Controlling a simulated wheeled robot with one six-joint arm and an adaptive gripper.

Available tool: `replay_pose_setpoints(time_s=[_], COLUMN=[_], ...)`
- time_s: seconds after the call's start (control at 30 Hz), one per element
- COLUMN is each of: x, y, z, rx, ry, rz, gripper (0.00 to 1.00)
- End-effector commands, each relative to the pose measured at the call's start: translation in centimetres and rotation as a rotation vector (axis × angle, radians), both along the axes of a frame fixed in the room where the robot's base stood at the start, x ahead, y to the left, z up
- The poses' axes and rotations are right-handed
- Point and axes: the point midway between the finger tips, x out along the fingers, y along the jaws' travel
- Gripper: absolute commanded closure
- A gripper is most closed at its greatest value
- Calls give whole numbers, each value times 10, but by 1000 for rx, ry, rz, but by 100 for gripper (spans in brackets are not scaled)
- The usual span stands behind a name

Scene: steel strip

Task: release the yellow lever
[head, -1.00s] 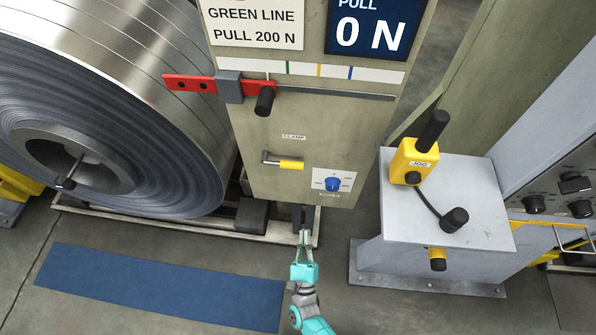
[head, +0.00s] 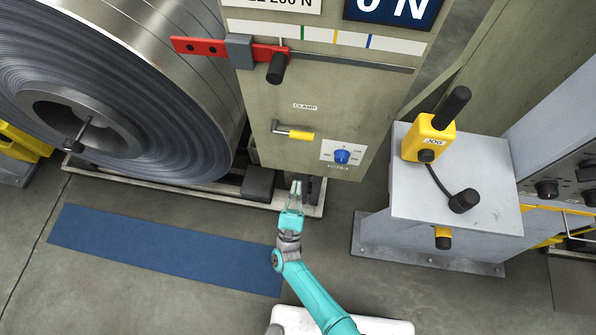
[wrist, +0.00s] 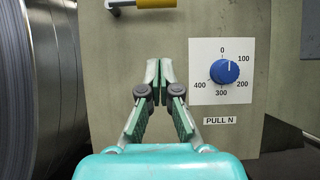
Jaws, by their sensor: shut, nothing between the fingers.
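The yellow lever (head: 301,135) is a short yellow grip on a metal arm, on the front of the beige cabinet under the CLAMP label. It lies about level, its grip pointing right. In the wrist view the yellow grip (wrist: 156,3) is cut by the top edge. My gripper (head: 297,184) is below the lever, apart from it, near the cabinet's lower edge. In the wrist view my gripper (wrist: 153,80) has its fingertips together with nothing between them.
A blue PULL N dial (head: 342,156) sits right of the lever. Above are a red bar (head: 200,47) and a black knob (head: 277,68). A large steel coil (head: 190,90) stands left. A grey pedestal (head: 480,215) with a yellow JOG box (head: 428,138) stands right.

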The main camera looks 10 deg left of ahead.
Motion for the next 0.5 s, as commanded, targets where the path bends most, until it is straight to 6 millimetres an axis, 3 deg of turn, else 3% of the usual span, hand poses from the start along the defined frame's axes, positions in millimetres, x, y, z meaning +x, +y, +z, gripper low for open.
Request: replay_pose_setpoints(time_s=[0.5], x=[76], y=[-3], z=[53], rx=[0], ry=[-2], rz=[-2], gripper=[100])
